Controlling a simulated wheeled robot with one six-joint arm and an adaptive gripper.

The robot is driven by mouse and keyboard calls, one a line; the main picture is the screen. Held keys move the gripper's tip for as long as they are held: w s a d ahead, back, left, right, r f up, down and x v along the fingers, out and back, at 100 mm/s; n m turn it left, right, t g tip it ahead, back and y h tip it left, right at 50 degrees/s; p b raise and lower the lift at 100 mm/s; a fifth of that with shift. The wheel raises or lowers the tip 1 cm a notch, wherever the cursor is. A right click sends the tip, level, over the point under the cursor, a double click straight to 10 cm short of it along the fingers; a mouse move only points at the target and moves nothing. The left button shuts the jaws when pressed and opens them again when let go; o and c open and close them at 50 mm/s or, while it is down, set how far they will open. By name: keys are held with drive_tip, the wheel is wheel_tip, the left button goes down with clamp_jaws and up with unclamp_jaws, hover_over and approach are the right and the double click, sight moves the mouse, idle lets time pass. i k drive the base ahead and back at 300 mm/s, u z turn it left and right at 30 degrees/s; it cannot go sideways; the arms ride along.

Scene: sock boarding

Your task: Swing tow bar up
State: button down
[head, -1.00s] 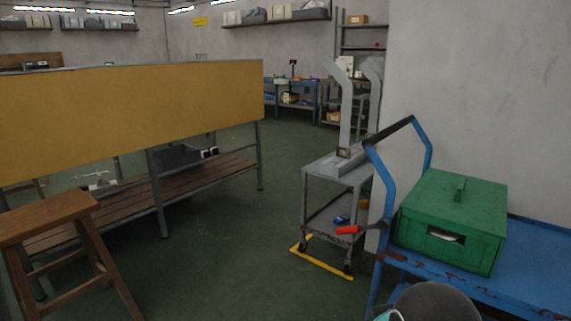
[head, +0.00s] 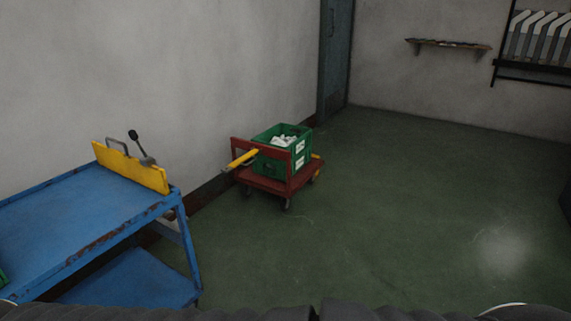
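No part is plainly marked as the tow bar. A low red dolly (head: 262,183) on casters stands by the wall, with a green crate (head: 299,158) of pale items on it. A yellow bar (head: 242,159) sticks out from the dolly's left side, slightly tilted. At the right end of the blue cart (head: 85,205) is an upright yellow plate (head: 130,167). A grey loop handle (head: 116,139) and a black-knobbed lever (head: 137,143) rise at that plate. My gripper is not in view.
The green floor (head: 400,220) is open right of the dolly. A door (head: 335,60) stands beyond it. A wall shelf (head: 447,43) and a rack of pale flat forms (head: 535,35) are at the back right. A dark edge crosses the bottom.

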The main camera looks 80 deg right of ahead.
sight(227, 169)
drive_tip(key=z, duration=2.55)
